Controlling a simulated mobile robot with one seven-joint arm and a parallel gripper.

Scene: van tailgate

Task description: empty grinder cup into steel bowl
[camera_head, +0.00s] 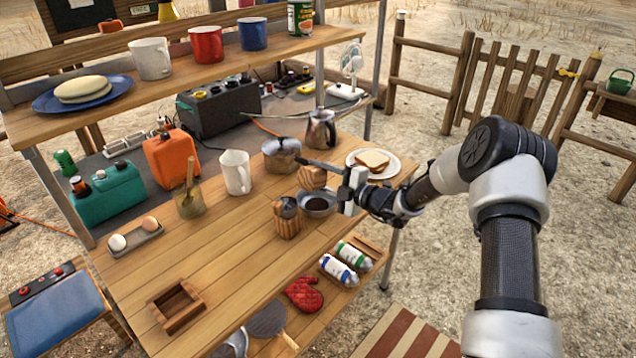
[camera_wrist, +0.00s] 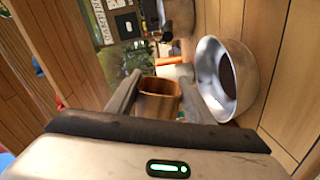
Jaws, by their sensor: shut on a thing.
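My gripper (camera_head: 320,178) is shut on the brown wooden grinder cup (camera_head: 311,177). In the wrist view the grinder cup (camera_wrist: 158,97) sits between the two fingers of the gripper (camera_wrist: 160,84). The steel bowl (camera_head: 318,212) stands on the wooden table just below and in front of the cup. In the wrist view the steel bowl (camera_wrist: 243,80) is right of the cup and has something dark in its bottom. The wrist view is strongly rolled. I cannot tell the cup's exact tilt or see its contents.
The wooden grinder body (camera_head: 287,222) stands left of the bowl. A kettle-like pot (camera_head: 281,155), a moka pot (camera_head: 321,130) and a plate of bread (camera_head: 388,160) are behind. A white mug (camera_head: 236,172) stands further left. The table's front left has free room around a small wooden tray (camera_head: 177,306).

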